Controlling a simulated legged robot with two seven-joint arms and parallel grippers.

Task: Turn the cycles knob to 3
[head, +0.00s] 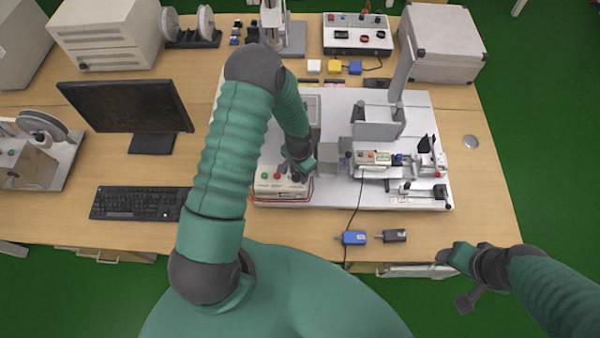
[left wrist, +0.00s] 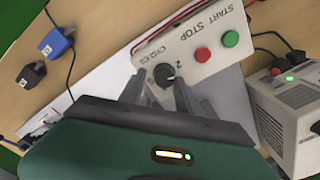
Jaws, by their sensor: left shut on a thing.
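The control box shows in the head view (head: 285,192) as a low white box with a green and a red button. In the left wrist view its pale face (left wrist: 205,38) carries the words START, STOP and CYCLES. The dark cycles knob (left wrist: 164,74) sits beside a printed 2; its exact pointer setting is too small to read. My left gripper (left wrist: 163,86) is at the knob, shut on it with a finger on either side. In the head view my left gripper (head: 300,170) hides the knob. My right gripper (head: 450,258) is off the table's front edge, away from the box.
A white test rig (head: 425,190) stands right of the box on the same board. A blue block (head: 353,238) and a dark grey block (head: 394,235) lie near the table's front edge. A keyboard (head: 138,203) and monitor (head: 125,105) are to the left.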

